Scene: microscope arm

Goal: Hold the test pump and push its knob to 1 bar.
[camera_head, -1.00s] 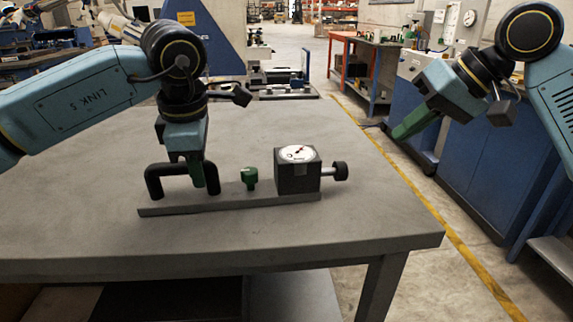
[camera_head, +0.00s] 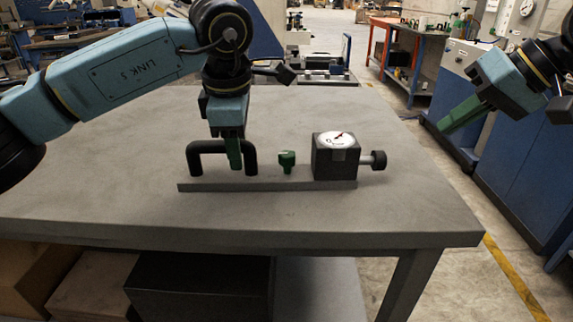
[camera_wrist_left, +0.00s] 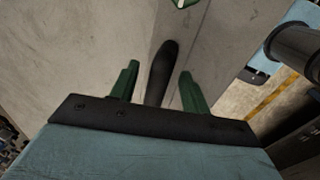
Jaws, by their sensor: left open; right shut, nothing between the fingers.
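The test pump stands on the grey table as a long grey base plate (camera_head: 300,186) with a black arched handle (camera_head: 207,147) at its left. A green valve knob (camera_head: 287,159) is in its middle. A dark box with a round white gauge (camera_head: 336,139) and red needle is at its right; the reading is too small to tell. A black push knob (camera_head: 379,160) sticks out from the box's right side. My left gripper (camera_head: 234,163) is open at the handle; in the left wrist view its green fingers (camera_wrist_left: 158,85) straddle a black handle bar (camera_wrist_left: 163,70). My right gripper (camera_head: 442,128) is shut and empty, raised right of the pump.
The table top (camera_head: 120,205) is clear around the pump, with its front edge close to it. Blue cabinets (camera_head: 520,150) stand beyond the table on the right. Boxes (camera_head: 200,285) are under the table.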

